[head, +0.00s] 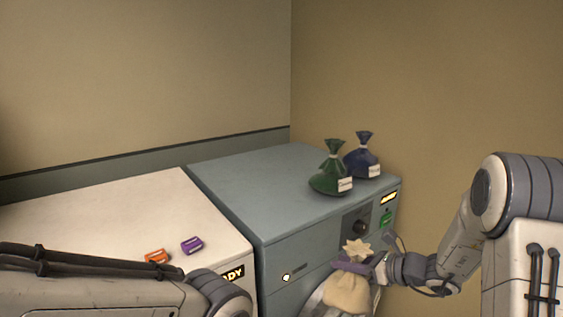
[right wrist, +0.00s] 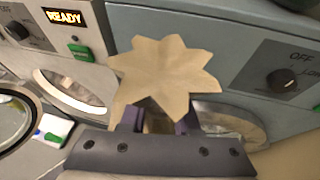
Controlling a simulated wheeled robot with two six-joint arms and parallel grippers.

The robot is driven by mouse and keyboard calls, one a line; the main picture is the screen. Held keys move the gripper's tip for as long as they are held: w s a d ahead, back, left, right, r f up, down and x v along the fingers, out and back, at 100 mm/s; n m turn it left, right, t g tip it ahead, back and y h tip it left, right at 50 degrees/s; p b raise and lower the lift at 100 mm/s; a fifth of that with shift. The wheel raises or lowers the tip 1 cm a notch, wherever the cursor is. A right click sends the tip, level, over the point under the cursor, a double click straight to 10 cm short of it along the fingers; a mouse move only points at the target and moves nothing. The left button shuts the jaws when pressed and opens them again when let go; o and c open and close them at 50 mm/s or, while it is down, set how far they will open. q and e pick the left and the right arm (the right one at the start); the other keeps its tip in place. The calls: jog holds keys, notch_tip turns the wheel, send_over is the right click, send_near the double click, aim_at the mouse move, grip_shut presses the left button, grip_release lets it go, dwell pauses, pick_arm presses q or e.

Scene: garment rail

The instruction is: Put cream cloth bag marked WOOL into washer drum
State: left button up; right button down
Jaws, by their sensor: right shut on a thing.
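A cream cloth bag (head: 347,291) hangs from my right gripper (head: 358,264) in front of the blue-grey machine (head: 290,195). The purple jaws are shut on its neck. In the right wrist view its pale star-shaped top (right wrist: 162,72) stands up beyond the jaws (right wrist: 160,120); its body and any WOOL mark are hidden. In the head view, part of a round grey-white front (head: 313,300) shows behind the bag. The right wrist view shows a round opening (right wrist: 72,92) at left and part of another round front (right wrist: 232,120) behind the jaws. My left gripper is out of view.
A green bag (head: 331,172) and a blue bag (head: 362,160) stand on the blue-grey machine. Orange (head: 155,257) and purple (head: 192,246) items lie on the white machine (head: 120,215). In the right wrist view, an open round door (right wrist: 14,120) juts out at left.

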aim_at(352, 303)
jog(key=shift+n+g+y, duration=0.3)
jog(key=shift+n+g, duration=0.1)
jog(key=s+f, duration=0.1)
jog(key=f, duration=0.2)
jog(key=s+d+f+b, duration=0.1)
jog(key=f, duration=0.2)
jog(key=s+f, duration=0.2)
jog(key=f, duration=0.2)
jog(key=shift+d, duration=0.35)
jog(key=s+f+b, duration=0.2)
jog(key=s+f, duration=0.5)
jog(key=f, duration=0.2)
jog(key=shift+d+f, duration=0.25)
jog(key=shift+d, duration=0.05)
